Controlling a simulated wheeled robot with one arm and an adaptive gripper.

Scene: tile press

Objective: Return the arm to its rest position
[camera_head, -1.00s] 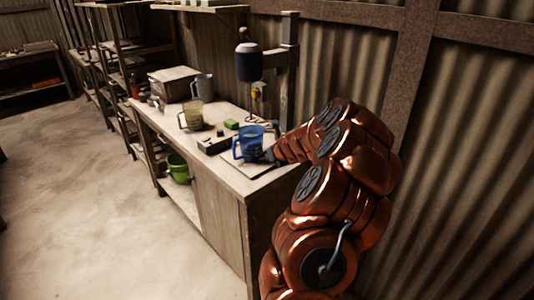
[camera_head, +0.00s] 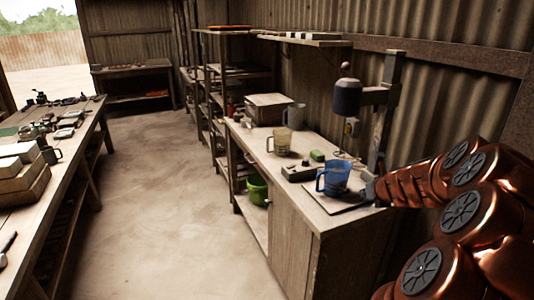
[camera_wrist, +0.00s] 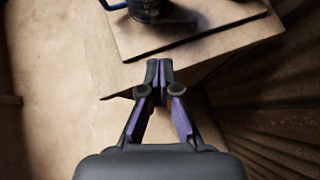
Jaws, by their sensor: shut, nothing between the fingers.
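My gripper (camera_wrist: 159,75) is shut and empty in the wrist view, its fingertips together over the edge of the bench top. In the head view my copper arm reaches in from the right, and the gripper end (camera_head: 373,188) is small and dark beside a blue mug. The blue mug (camera_head: 335,177) stands on a thin board (camera_head: 345,206) on the bench. In the wrist view the dark lower part of the mug (camera_wrist: 148,8) and the board (camera_wrist: 205,37) lie beyond the fingertips, apart from them.
The press (camera_head: 347,97) stands behind the mug. A clear yellowish jug (camera_head: 281,141), a grey mug (camera_head: 295,115), a green block (camera_head: 317,155) and a box (camera_head: 268,108) share the bench. A green bucket (camera_head: 257,189) sits below. The floor (camera_head: 170,200) is open to the left.

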